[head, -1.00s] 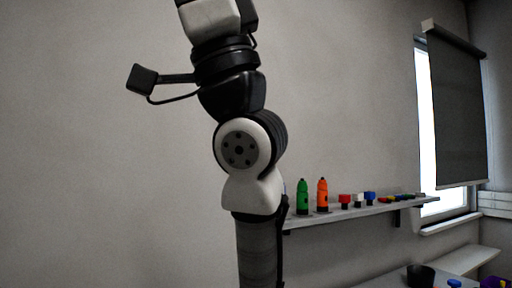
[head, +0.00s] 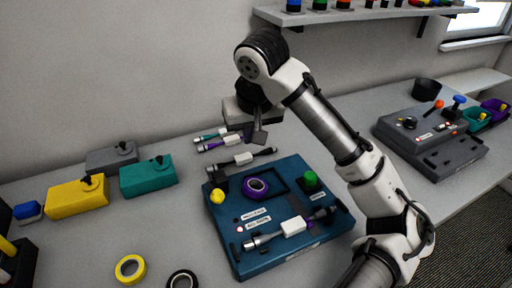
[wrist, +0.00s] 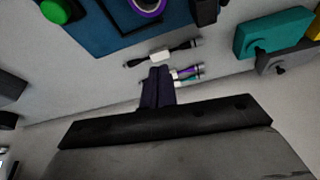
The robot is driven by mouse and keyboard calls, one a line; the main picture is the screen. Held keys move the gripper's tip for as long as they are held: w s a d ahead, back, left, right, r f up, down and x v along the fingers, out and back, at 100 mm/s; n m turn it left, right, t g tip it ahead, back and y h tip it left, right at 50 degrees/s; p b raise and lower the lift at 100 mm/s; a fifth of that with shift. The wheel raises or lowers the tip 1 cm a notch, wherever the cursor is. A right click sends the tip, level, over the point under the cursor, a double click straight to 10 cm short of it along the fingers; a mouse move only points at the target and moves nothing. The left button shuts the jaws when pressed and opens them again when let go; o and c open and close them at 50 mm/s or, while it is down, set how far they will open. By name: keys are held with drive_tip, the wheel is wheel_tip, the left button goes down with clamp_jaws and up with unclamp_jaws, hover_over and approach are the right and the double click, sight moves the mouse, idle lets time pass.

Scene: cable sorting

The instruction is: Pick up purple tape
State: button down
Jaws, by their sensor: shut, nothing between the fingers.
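The purple tape (head: 255,188) is a roll lying on the blue board (head: 236,256), near its upper middle. In the wrist view its lower rim shows at the top edge (wrist: 148,12). My gripper (head: 260,137) is above the table just behind the board, apart from the tape. In the wrist view my gripper (wrist: 158,72) has its dark fingers together with nothing between them.
Cables with white connectors (head: 243,159) lie behind the board, and another cable (head: 293,227) lies on it. Yellow (head: 78,198) and teal (head: 148,179) boxes stand left. A yellow tape (head: 130,268) and a black tape (head: 183,279) lie in front. A grey board (head: 430,140) is at right.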

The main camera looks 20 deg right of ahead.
drive_tip(key=p+x, duration=0.1)
drive_tip(key=x, duration=0.9)
drive_tip(key=shift+s+f, duration=0.15)
drive_tip(key=shift+f, duration=0.05)
drive_tip(key=s, duration=0.1)
drive_tip(key=s+p, duration=0.1)
drive_tip(key=shift+s+r, duration=0.25)
drive_tip(key=shift+s, duration=0.1)
drive_tip(key=shift+s+a+f, duration=0.1)
drive_tip(key=shift+s, duration=0.55)
drive_tip(key=shift+s, duration=0.1)
